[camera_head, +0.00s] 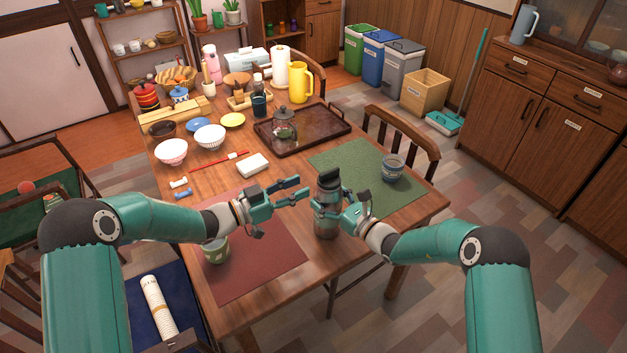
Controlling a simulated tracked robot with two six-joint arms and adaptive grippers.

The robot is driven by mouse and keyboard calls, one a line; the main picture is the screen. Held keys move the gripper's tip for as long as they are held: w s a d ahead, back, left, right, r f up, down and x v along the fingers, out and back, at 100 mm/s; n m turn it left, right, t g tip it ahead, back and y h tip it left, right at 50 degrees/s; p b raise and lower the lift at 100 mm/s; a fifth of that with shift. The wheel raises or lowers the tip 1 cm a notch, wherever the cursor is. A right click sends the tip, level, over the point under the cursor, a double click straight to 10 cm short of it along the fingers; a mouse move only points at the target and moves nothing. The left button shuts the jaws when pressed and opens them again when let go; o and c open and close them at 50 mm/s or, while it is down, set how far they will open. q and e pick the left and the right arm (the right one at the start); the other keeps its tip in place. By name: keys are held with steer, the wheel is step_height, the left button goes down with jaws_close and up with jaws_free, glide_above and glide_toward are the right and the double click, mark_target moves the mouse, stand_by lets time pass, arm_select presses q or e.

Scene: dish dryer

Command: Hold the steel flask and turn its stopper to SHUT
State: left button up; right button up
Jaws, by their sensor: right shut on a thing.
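The steel flask (326,228) is upright near the front of the wooden table, between the red and green mats. Its dark stopper (328,176) is on top; any marking on it is too small to read. My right gripper (326,208) comes in from the right and is shut on the flask's body, below the stopper. My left gripper (303,189) is open and empty, just left of the flask at about stopper height, fingers pointing right. The flask's middle is partly hidden by the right fingers. I cannot tell if its base touches the table.
A green cup (215,251) is on the red mat (262,268), below my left forearm. A blue-grey cup (393,169) stands on the green mat (345,156). Behind are a dark tray (322,128) with a glass pot (284,128), a white block (252,163) and several bowls.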

arm_select(q)
steer(key=shift+v, duration=1.2)
arm_select(e)
steer(key=o, duration=1.7)
steer(key=shift+o, duration=0.2)
